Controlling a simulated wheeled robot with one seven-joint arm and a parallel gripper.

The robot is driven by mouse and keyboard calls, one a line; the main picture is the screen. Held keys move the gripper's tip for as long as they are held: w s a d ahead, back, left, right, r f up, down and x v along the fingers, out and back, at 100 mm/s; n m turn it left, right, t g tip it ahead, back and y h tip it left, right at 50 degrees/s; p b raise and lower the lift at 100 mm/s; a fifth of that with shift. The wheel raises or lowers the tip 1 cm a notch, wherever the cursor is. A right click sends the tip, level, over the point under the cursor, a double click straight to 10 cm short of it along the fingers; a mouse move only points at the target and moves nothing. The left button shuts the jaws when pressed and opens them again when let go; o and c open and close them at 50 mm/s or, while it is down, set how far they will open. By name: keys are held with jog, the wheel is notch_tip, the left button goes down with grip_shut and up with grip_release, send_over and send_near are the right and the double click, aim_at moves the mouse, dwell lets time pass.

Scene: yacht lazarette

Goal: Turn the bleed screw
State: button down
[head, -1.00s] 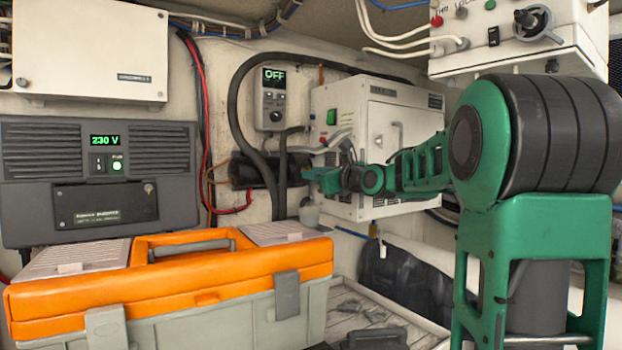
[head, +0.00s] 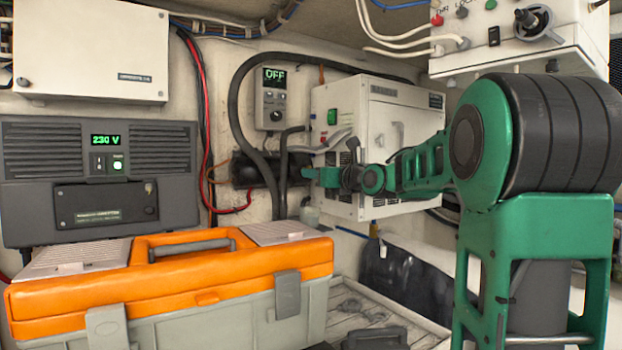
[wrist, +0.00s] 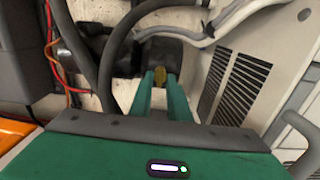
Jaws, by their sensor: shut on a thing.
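The bleed screw (wrist: 158,77) is a small brass-coloured piece in the wrist view, in front of a dark cylindrical body with hoses. My gripper (wrist: 159,78) has its two green fingers on either side of it and is shut on it. In the head view my gripper (head: 308,174) reaches left to the dark cylinder (head: 255,173) on the back wall. The screw itself cannot be made out there.
A white cabinet (head: 345,190) with vents stands close beside my gripper. Black hoses (head: 282,185) run close to the fingers. An orange and grey toolbox (head: 215,290) fills the front left. A grey panel (head: 150,160) reads 230 V.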

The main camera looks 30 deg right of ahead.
jog(key=c, duration=1.7)
grip_release()
jog(key=shift+w+f, duration=0.15)
jog(key=shift+f, duration=0.15)
jog(key=shift+o, duration=0.2)
jog(key=shift+r, duration=0.15)
jog(key=s, duration=1)
jog(key=shift+s+d, duration=0.15)
jog(key=shift+s, duration=0.25)
jog(key=s+a+f+n+g, duration=0.1)
jog(key=s+f+n+g, duration=0.3)
jog(key=f, duration=0.4)
jog(key=s+a+f+n+g+h, duration=0.1)
jog(key=s+f+n+g, duration=0.1)
jog(key=s+f+n, duration=0.35)
jog(key=s+a+f+n+g, duration=0.1)
jog(key=s+f+n+g, duration=0.15)
jog(key=f+n, duration=0.6)
jog(key=s+a+f+n+g, duration=0.2)
jog(key=s+f+n+g, duration=0.3)
jog(key=s, duration=0.6)
jog(key=s+a+f+n+g, duration=0.3)
jog(key=s+f+n, duration=0.3)
jog(key=s+f, duration=0.4)
jog(key=shift+s+a+f+g+y, duration=0.2)
jog(key=shift+s+g+y, duration=0.1)
jog(key=shift+s+g, duration=0.45)
